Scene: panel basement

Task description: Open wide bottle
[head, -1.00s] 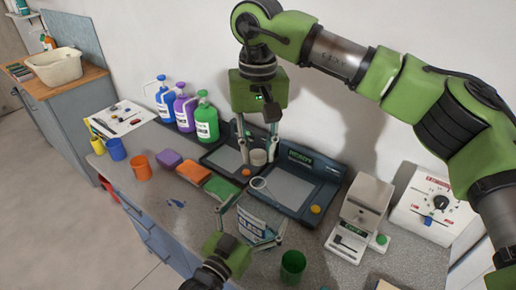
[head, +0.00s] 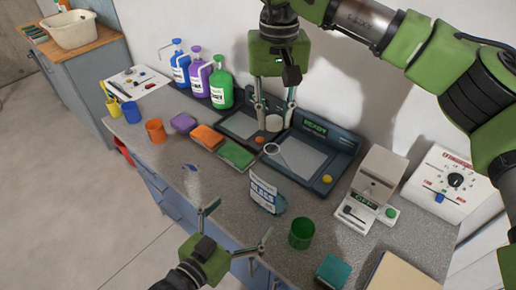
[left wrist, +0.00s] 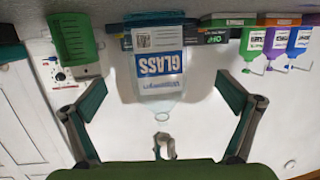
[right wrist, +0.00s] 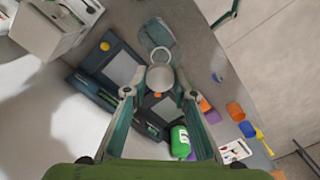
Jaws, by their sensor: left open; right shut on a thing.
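The wide bottle is clear with a white and blue GLASS label (head: 264,195). It stands upright on the counter, its round mouth uncovered, and shows inverted in the left wrist view (left wrist: 160,68). My right gripper (head: 274,118) is shut on a pale round lid (right wrist: 160,77), held above and behind the bottle, apart from it. My left gripper (head: 238,225) is open and empty in front of the bottle, near the counter edge. Its fingers are spread wide and do not touch the bottle.
A green cup (head: 302,233) stands right of the bottle, a teal box (head: 333,271) nearer. Two dark scales (head: 315,160) lie behind. Coloured blocks (head: 207,137), cups and jugs (head: 221,85) are to the left. A grey device (head: 373,190) stands right.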

